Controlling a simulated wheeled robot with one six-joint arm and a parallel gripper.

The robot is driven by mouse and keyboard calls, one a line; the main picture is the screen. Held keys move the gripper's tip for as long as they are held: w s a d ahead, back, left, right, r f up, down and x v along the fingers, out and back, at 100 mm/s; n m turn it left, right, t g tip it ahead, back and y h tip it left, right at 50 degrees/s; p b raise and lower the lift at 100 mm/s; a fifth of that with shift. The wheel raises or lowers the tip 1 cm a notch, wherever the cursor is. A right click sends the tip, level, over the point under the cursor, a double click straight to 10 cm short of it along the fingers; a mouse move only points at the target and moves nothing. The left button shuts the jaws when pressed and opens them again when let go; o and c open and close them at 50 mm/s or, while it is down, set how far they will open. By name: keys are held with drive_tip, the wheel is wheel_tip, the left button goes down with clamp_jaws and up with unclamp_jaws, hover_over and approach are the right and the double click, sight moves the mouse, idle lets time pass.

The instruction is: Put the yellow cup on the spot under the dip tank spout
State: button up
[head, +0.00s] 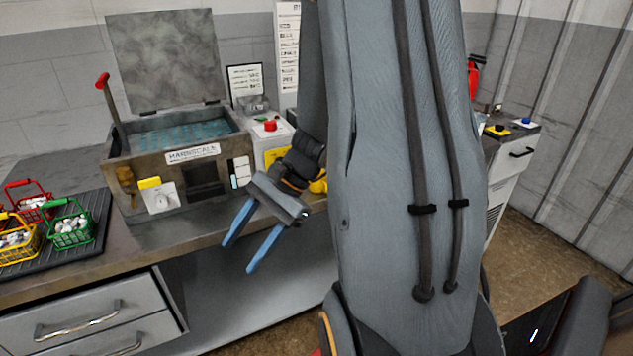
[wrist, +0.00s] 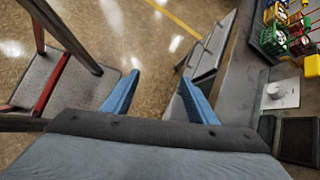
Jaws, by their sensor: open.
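The dip tank (head: 185,160) stands on the bench with its lid up and bluish liquid inside. A brass-coloured spout (head: 125,180) is at its left front; the spot below it is not clear to see. A rounded yellow thing (head: 319,186) shows beside my wrist, partly hidden by my arm; I cannot tell whether it is the yellow cup. My gripper (head: 240,256) is open and empty, pointing down in front of the bench edge, to the right of the spout. In the wrist view its blue fingers (wrist: 159,77) are apart with only floor between them.
Wire baskets, including a green one (head: 72,230), stand on a dark ribbed mat at left. A white dial plate (head: 160,196) with a yellow top is on the tank front. Drawers (head: 90,320) lie below the bench. A chair (wrist: 75,85) stands on the floor.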

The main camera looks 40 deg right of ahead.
drive_tip(key=w+d+r+m+t+y, duration=0.2)
drive_tip(key=w+d+m+t, duration=0.4)
drive_tip(key=w+d+m, duration=0.15)
wheel_tip(320, 180, up, 3)
drive_tip(key=m+t+h, duration=0.7)
drive_tip(key=m+t, duration=0.4)
hover_over(326, 179)
drive_tip(key=shift+n, duration=0.25)
drive_tip(key=f, duration=0.2)
drive_tip(key=f+p, duration=0.1)
drive_tip(key=f, duration=0.2)
drive_tip(key=f+p, duration=0.1)
drive_tip(key=f, duration=0.1)
drive_tip(key=shift+s+f, duration=0.2)
drive_tip(key=shift+s, duration=0.15)
drive_tip(key=shift+p+x, duration=0.3)
drive_tip(key=shift+x, duration=0.75)
drive_tip(key=shift+p+x, duration=0.85)
drive_tip(key=shift+x, duration=1.9)
drive_tip(key=c, duration=1)
drive_tip(key=shift+o, duration=0.2)
